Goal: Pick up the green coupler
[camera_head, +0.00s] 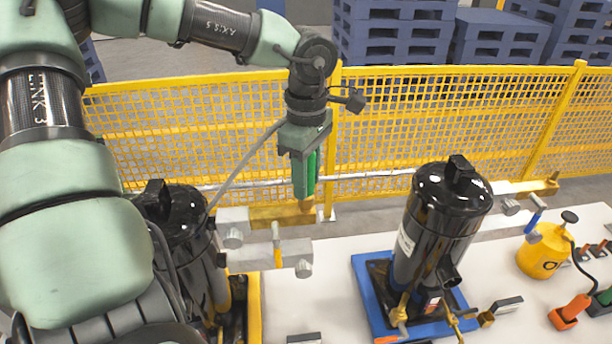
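A dark green coupler (603,303) lies at the right edge of the white table, partly cut off by the picture's edge. My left gripper (306,190) points down near the middle of the picture, far to the left of the coupler. It hangs in front of the yellow fence, above a metal and yellow bar. A bright green strip shows along its fingers, which I see edge-on. I cannot tell whether they are open or shut. My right gripper is not in view.
A black compressor (440,225) stands on a blue tray (366,290); another (185,235) stands at left, partly behind my arm. A yellow can (543,252) and an orange coupler (570,312) are at right. A yellow mesh fence (450,110) runs behind. The table's front middle is mostly clear.

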